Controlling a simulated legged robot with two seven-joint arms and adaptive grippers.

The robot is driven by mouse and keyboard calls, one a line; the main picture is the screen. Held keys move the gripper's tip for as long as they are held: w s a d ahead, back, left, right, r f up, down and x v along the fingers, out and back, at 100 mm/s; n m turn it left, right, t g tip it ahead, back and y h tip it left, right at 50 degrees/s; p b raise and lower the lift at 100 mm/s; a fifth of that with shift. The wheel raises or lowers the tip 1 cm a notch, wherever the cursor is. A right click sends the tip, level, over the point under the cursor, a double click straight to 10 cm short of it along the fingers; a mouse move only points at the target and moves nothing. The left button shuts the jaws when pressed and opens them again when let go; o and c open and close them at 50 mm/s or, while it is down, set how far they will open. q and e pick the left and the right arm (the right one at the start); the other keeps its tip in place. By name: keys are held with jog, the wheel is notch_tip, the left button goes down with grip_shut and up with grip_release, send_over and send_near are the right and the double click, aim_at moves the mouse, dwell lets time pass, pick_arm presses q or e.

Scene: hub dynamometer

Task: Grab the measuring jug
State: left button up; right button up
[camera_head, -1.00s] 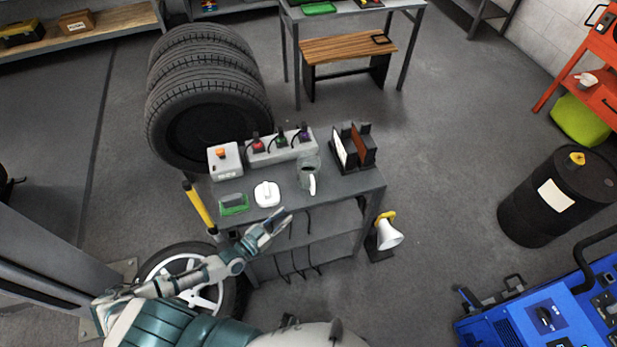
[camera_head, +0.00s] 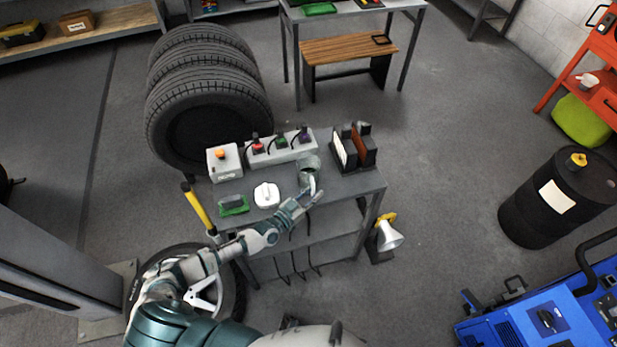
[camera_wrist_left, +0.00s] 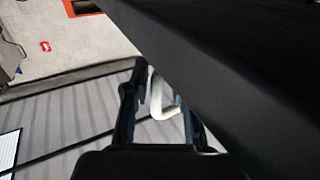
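The measuring jug (camera_head: 308,168) is a clear, greyish jug with a white handle. It stands on the grey cart's top (camera_head: 352,186), near the front edge, with its handle toward me. My left gripper (camera_head: 308,196) is at the handle. In the left wrist view the two fingers of my left gripper (camera_wrist_left: 160,98) are spread apart, and the white jug handle (camera_wrist_left: 163,108) shows between them. I cannot tell whether a finger touches it. The jug's body is mostly hidden in that view. My right gripper is not in view.
On the cart, a white device (camera_head: 266,194) and a green-grey item (camera_head: 233,205) lie left of the jug. A charger strip (camera_head: 283,148) stands behind it and a binder holder (camera_head: 353,147) to its right. A megaphone (camera_head: 389,236) hangs at the cart's right side.

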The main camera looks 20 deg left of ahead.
aim_at(313, 190)
pick_arm(q)
jog(key=shift+d, duration=0.15)
grip_shut()
jog(key=shift+r, duration=0.3)
jog(key=shift+r+p, duration=0.9)
jog(key=shift+r, duration=0.65)
jog(key=shift+s+r, duration=0.1)
jog(key=shift+s, duration=0.2)
jog(key=s+d+r+p, duration=0.1)
jog(key=s+d+p, duration=0.2)
jog(key=s, duration=1.1)
jog(key=shift+s+d+r+p, duration=0.15)
jog(key=shift+s+d+p, duration=0.15)
jog(key=shift+d, duration=0.75)
